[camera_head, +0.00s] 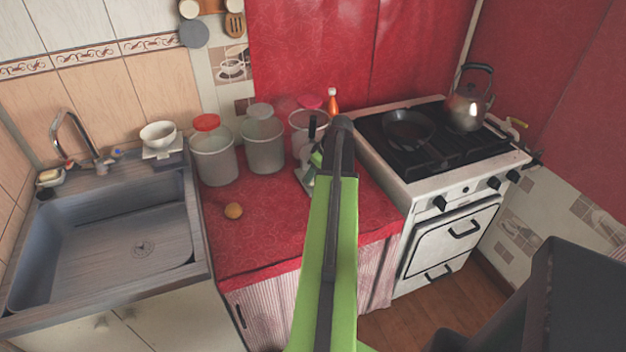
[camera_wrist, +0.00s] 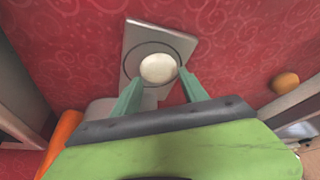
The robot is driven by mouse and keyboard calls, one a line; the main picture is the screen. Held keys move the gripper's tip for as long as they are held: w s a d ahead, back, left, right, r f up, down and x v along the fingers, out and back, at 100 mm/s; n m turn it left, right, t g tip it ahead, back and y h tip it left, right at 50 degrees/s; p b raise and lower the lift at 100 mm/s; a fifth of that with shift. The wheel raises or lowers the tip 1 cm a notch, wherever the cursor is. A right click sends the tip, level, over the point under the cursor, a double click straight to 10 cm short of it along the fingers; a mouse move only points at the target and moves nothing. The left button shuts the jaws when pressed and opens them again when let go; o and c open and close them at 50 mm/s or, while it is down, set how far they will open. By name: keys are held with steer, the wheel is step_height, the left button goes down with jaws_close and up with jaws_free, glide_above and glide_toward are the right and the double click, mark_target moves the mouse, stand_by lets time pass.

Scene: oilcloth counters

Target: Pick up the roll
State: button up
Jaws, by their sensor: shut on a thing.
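My gripper (camera_wrist: 160,76) has its two green fingers on either side of a pale, smooth, round thing, which I take to be the roll (camera_wrist: 158,68). It is seen from above in the wrist view, over a grey square plate (camera_wrist: 141,30) with a dark ring on it. I cannot tell whether the roll touches the plate. In the head view my arm hides most of my gripper (camera_head: 313,165), and I cannot make out the roll there.
A small brown round thing (camera_head: 233,210) lies on the red counter (camera_head: 262,235). Lidded jars (camera_head: 214,160) and an orange bottle (camera_head: 333,104) stand behind. The sink (camera_head: 120,240) is left; the stove (camera_head: 455,185) with pan and kettle is right. The front counter is mostly clear.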

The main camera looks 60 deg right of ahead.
steer(key=shift+c, duration=0.6)
step_height(320, 180, up, 5)
steer(key=p, duration=0.4)
steer(key=shift+f+p, duration=0.2)
steer(key=shift+p, duration=0.15)
steer(key=s+d+r+p, duration=0.7)
steer(key=d+r+p, duration=0.1)
steer(key=d, duration=0.2)
steer(key=s+d+r+p, duration=0.7)
steer(key=d+r+p, duration=0.1)
steer(key=d, duration=0.2)
steer(key=s+d+r+p, duration=0.2)
steer(key=s+d, duration=0.6)
steer(key=d, duration=0.3)
steer(key=shift+r, duration=0.15)
steer(key=shift+f+b, duration=3.55)
steer(key=shift+f, duration=0.15)
